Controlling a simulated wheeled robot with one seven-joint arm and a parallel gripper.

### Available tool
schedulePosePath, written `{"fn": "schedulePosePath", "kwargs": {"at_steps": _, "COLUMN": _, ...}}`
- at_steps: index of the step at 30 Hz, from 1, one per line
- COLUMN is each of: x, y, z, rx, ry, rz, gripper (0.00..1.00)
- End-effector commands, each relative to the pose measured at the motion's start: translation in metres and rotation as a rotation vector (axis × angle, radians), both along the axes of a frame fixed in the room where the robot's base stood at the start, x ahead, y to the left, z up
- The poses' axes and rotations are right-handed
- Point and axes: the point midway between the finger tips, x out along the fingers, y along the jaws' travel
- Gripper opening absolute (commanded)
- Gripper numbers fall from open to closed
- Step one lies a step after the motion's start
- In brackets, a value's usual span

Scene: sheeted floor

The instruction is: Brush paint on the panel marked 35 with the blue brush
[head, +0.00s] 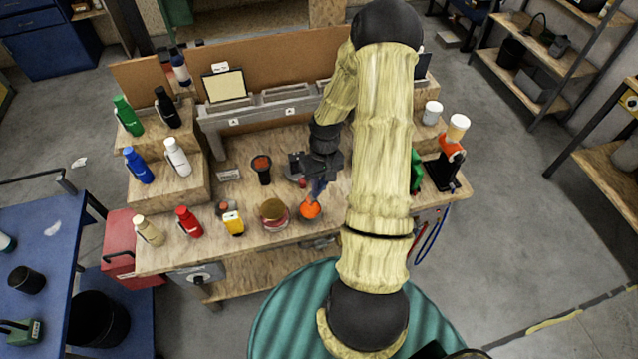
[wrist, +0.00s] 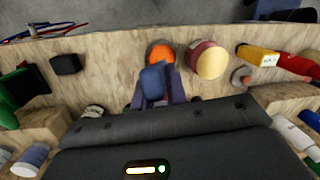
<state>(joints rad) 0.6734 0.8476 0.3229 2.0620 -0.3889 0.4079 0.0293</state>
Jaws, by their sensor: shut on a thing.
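My gripper (head: 318,180) is shut on a blue thing, probably the blue brush (wrist: 153,82); its bristles are not clearly visible. It hangs over the front of the wooden bench, just behind a round orange item (head: 310,209). The wrist view shows the orange item (wrist: 160,53) just beyond the blue thing; I cannot tell whether they touch. A pale panel with a dark frame (head: 225,86) stands on the grey rack at the back left. Another dark-edged panel (head: 422,66) is partly hidden behind my arm. No number 35 is readable.
The bench (head: 240,190) carries several bottles on wooden steps at left, a dark cup (head: 262,168), a yellow item (head: 233,223) and a round tan-topped container (head: 272,211). White-lidded jars (head: 432,112) and a black-and-orange stand (head: 448,165) are at right.

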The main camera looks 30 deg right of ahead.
Motion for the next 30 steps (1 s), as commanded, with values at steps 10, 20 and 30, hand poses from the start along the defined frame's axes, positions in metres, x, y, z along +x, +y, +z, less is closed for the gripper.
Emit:
{"fn": "schedulePosePath", "kwargs": {"at_steps": 10, "x": 0.0, "y": 0.001, "z": 0.026, "rx": -0.001, "ry": 0.0, "rz": 0.003, "gripper": 0.0}}
{"fn": "schedulePosePath", "kwargs": {"at_steps": 20, "x": 0.0, "y": 0.001, "z": 0.03, "rx": -0.001, "ry": 0.0, "rz": 0.002, "gripper": 0.0}}
{"fn": "schedulePosePath", "kwargs": {"at_steps": 30, "x": 0.0, "y": 0.001, "z": 0.03, "rx": -0.001, "ry": 0.0, "rz": 0.002, "gripper": 0.0}}
